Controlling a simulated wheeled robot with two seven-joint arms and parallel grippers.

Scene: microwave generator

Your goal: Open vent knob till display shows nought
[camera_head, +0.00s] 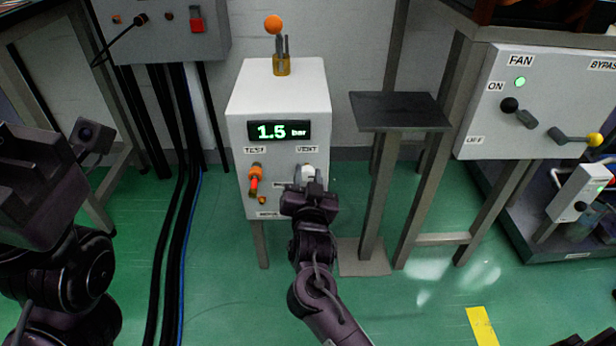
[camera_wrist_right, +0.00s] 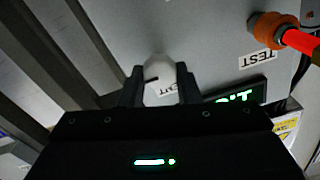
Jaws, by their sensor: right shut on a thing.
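The white vent knob (camera_head: 307,172) is on the front of a white cabinet (camera_head: 241,128), below the VENT label. The display (camera_head: 279,131) above it reads 1.5 bar in green. My right gripper (camera_head: 307,186) is at the knob and hides part of it. In the right wrist view the white knob (camera_wrist_right: 159,72) sits between the two fingers of my right gripper (camera_wrist_right: 160,88), which is shut on it. A dark mark shows on the knob's face. My left gripper (camera_head: 40,190) is at the far left, away from the cabinet; its fingertips are not clear.
An orange and red test handle (camera_head: 255,179) is left of the vent knob; it also shows in the right wrist view (camera_wrist_right: 274,26). A dark stand (camera_head: 400,110) is close on the cabinet's right. A FAN panel (camera_head: 540,105) is further right. Cables hang at left.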

